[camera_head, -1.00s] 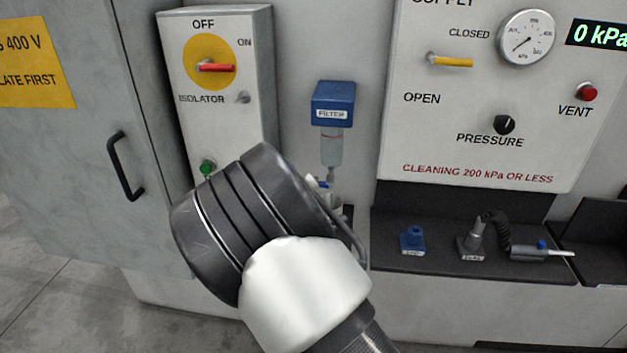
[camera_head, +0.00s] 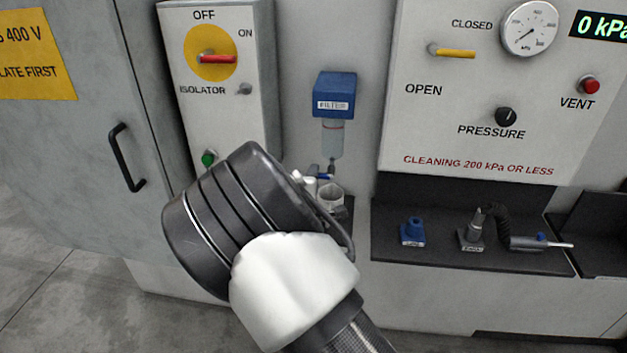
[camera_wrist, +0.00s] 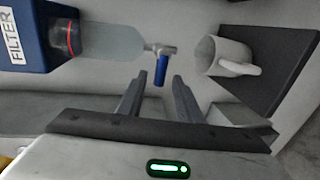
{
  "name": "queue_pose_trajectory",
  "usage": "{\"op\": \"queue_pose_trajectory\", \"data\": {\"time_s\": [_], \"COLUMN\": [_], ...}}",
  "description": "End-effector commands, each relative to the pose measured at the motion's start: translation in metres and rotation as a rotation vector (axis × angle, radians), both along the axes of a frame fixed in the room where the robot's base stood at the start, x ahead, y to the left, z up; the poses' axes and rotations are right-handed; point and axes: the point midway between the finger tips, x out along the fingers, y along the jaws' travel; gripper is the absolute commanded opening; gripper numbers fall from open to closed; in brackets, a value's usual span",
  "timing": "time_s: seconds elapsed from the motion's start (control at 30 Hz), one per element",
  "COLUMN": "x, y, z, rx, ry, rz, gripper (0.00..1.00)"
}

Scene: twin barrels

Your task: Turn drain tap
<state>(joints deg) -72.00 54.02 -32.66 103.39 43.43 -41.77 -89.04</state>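The drain tap is a small metal fitting with a blue lever (camera_wrist: 161,70) under the clear bowl of the filter (camera_wrist: 110,42). In the wrist view the lever lies just beyond and between the tips of my gripper (camera_wrist: 153,85). The fingers are apart, with no visible contact on the lever. In the head view the blue-topped filter (camera_head: 334,95) hangs on the wall, and the blue tap lever (camera_head: 325,176) shows below it. My wrist hides most of my gripper in the head view.
A white cup (camera_wrist: 226,58) stands on a dark shelf (camera_wrist: 270,60) close to the tap; it also shows in the head view (camera_head: 331,195). The isolator box (camera_head: 222,90) is to the left. The pressure panel (camera_head: 480,120) and a dark tool tray (camera_head: 450,255) are to the right.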

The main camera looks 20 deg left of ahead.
Motion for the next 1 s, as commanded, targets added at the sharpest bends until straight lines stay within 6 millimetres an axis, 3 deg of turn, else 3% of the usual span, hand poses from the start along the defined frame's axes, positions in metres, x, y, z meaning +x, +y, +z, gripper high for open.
{"op": "queue_pose_trajectory", "data": {"time_s": [0.27,0.8,1.0], "x": [-0.011,-0.128,-0.157], "y": [-0.001,-0.029,-0.037], "z": [0.003,0.027,0.032], "rx": [0.002,0.001,0.001], "ry": [0.001,0.001,0.001], "rz": [0.002,0.004,0.001], "gripper": [0.33,0.33,0.33]}}
